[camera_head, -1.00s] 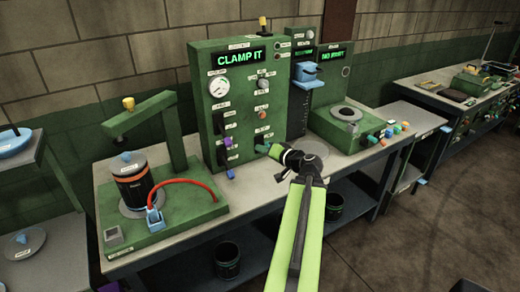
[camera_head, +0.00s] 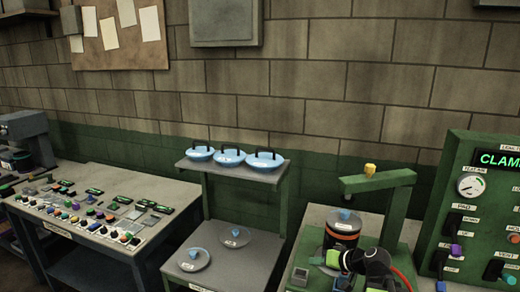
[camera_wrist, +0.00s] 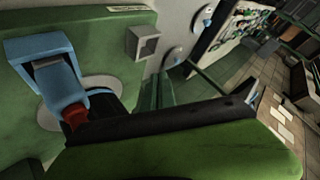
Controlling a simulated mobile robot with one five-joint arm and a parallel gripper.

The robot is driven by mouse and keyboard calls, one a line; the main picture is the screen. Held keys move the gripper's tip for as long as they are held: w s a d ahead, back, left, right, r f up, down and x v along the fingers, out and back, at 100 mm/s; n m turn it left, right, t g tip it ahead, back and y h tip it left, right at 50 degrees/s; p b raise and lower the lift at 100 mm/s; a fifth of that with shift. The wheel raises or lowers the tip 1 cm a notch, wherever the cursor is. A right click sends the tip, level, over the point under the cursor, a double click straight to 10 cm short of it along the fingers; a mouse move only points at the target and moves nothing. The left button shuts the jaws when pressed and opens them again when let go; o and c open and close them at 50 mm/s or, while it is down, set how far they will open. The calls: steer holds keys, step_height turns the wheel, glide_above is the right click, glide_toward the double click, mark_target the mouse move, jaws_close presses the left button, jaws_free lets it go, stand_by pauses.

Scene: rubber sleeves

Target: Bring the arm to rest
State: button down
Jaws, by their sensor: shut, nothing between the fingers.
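The gripper is shut and holds nothing. In the wrist view, a dark edge and a green part of my gripper (camera_wrist: 170,130) fill the bottom. A blue block (camera_wrist: 50,70) with a red part stands close on its left, on the green base. I cannot tell whether they touch.
A grey shelf rack (camera_head: 232,172) with several blue lidded dishes stands left of the station. A bench (camera_head: 150,195) with many small parts is further left. The green control panel (camera_head: 480,200) is at the right edge. Floor shows in the wrist view (camera_wrist: 245,75).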

steer(key=s+a+f+n+g, duration=0.1)
steer(key=s+a+f+g, duration=0.1)
steer(key=a, duration=0.3)
steer(key=s+a+f+n+g, duration=0.2)
steer(key=a+f, duration=0.1)
steer(key=a, duration=0.3)
steer(key=s+a+f+g+h, duration=0.1)
steer(key=s+f+g+h, duration=0.1)
steer(key=s+f+h, duration=0.15)
steer(key=s+d+f+m+g+h, duration=0.1)
steer(key=s+d+m+g+h, duration=0.1)
steer(key=s+d, duration=0.3)
steer(key=shift+d+h, duration=0.65)
steer(key=shift+d, duration=0.2)
